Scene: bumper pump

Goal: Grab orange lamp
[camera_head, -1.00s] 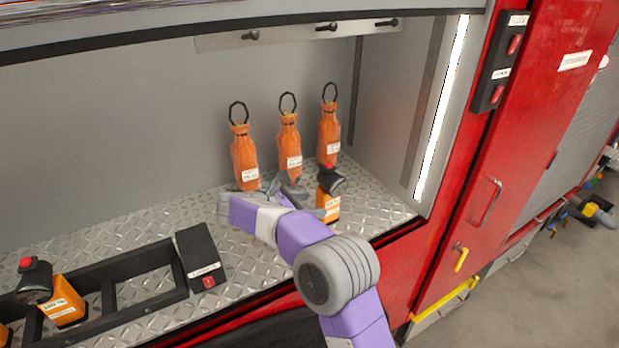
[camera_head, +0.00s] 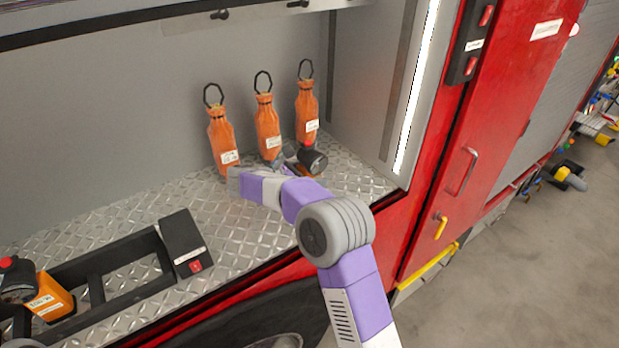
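An orange lamp with a black head (camera_head: 313,160) is on the metal shelf at the right, in front of the orange bags. It looks tilted, and most of its orange body is hidden behind my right arm. My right gripper (camera_head: 262,170) is just left of the lamp, low in front of the bags. Its fingers are partly hidden, so I cannot tell whether they touch the lamp or how wide they are. Another orange lamp (camera_head: 52,300) with a black head sits in the black rack at the lower left.
Orange bags with black loops, a left one (camera_head: 222,142), a middle one (camera_head: 267,128) and a right one (camera_head: 307,108), stand by the back wall. A black rack (camera_head: 125,262) is at left. The red cabinet side (camera_head: 490,130) bounds the right.

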